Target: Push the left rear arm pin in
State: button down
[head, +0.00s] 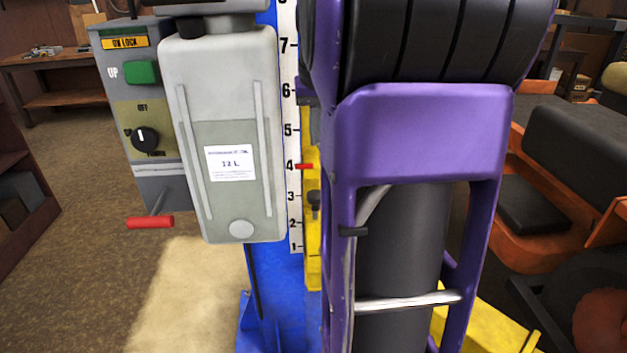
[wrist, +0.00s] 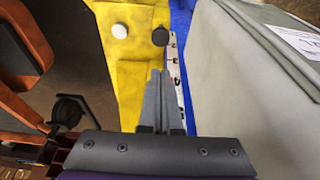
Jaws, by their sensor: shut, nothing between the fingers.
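The yellow lift part (wrist: 125,75) fills the upper middle of the wrist view. It bears a pale round pin head (wrist: 119,31) and, at its right edge, a dark round knob (wrist: 160,37). I cannot tell for sure which is the left rear arm pin. My gripper (wrist: 160,72) is shut and empty, its tips a little below the dark knob in the picture and apart from it. In the head view, the yellow part (head: 313,262) with a black knob (head: 314,200) shows beside my purple arm. My gripper is hidden there.
A grey tank (head: 225,130) marked 12 L hangs left of the blue post (head: 270,285) and stands close right of my gripper in the wrist view. A control box (head: 140,100) with a red-handled lever (head: 150,222) is further left. The orange mower (head: 545,215) is at right.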

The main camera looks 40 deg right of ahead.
jog(key=x, duration=0.4)
jog(key=b+x, duration=0.1)
jog(key=x, duration=0.8)
jog(key=shift+s+a, duration=0.2)
jog(key=shift+s, duration=0.2)
jog(key=shift+f+b, duration=0.3)
jog(key=shift+f, duration=0.3)
notch_tip(320, 180, down, 4)
jog(key=shift+r+b, duration=0.2)
jog(key=shift+b, duration=0.9)
jog(key=shift+s, duration=0.1)
notch_tip(320, 180, up, 5)
jog(key=p, duration=0.4)
jog(key=shift+r, duration=0.25)
jog(key=v, duration=0.8)
jog(key=shift+r, duration=0.4)
